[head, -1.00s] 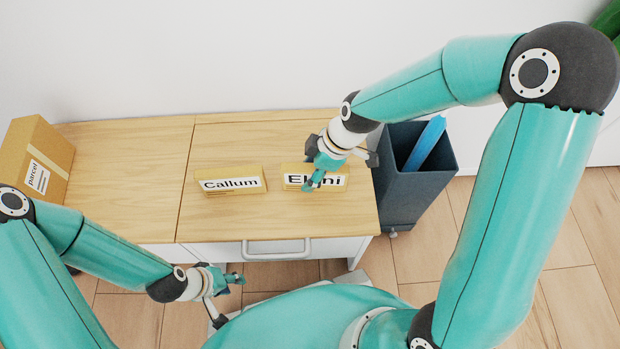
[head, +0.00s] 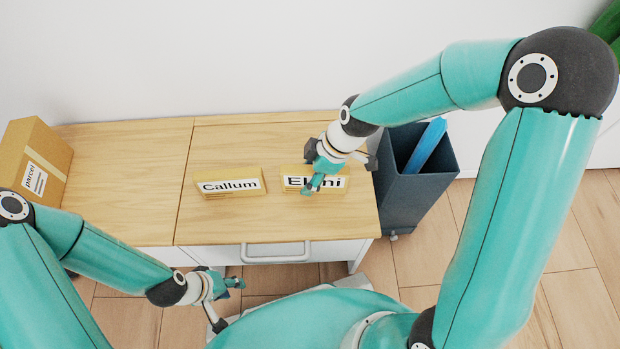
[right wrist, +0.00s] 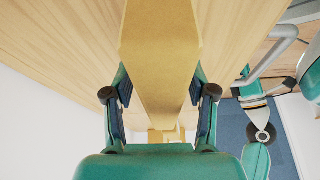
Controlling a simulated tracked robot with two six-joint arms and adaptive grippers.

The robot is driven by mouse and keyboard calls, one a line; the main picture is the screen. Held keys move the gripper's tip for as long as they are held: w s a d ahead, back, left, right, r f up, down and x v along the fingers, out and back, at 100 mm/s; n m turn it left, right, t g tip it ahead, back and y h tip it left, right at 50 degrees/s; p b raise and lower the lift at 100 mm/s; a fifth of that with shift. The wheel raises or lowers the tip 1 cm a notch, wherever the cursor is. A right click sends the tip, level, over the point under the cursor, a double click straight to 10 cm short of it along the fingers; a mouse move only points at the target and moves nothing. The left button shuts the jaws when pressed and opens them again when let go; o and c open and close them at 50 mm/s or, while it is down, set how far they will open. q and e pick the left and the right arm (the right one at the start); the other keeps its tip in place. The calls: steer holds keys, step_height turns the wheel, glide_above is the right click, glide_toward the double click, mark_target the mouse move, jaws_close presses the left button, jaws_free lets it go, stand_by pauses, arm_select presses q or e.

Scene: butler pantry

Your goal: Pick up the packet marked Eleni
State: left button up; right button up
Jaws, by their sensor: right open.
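The packet marked Eleni (head: 334,184) is a tan, wedge-like packet with a white label, standing on the right part of the wooden top. My right gripper (head: 315,184) is over it and hides the middle of its name. In the right wrist view, the open fingers (right wrist: 162,104) are on either side of a long tan packet (right wrist: 160,45), with a gap visible on each side. My left gripper (head: 232,283) is low in front of the cabinet, away from the packets; its opening is unclear.
A similar packet marked Callum (head: 229,185) stands just left of the Eleni packet. A cardboard parcel box (head: 45,160) is at the far left. A dark bin (head: 418,185) with a blue item (head: 426,146) stands right of the cabinet (head: 130,190). The wooden top between box and Callum is clear.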

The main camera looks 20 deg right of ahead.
jaws_close()
stand_by(0.3)
steer(key=shift+r, duration=0.1)
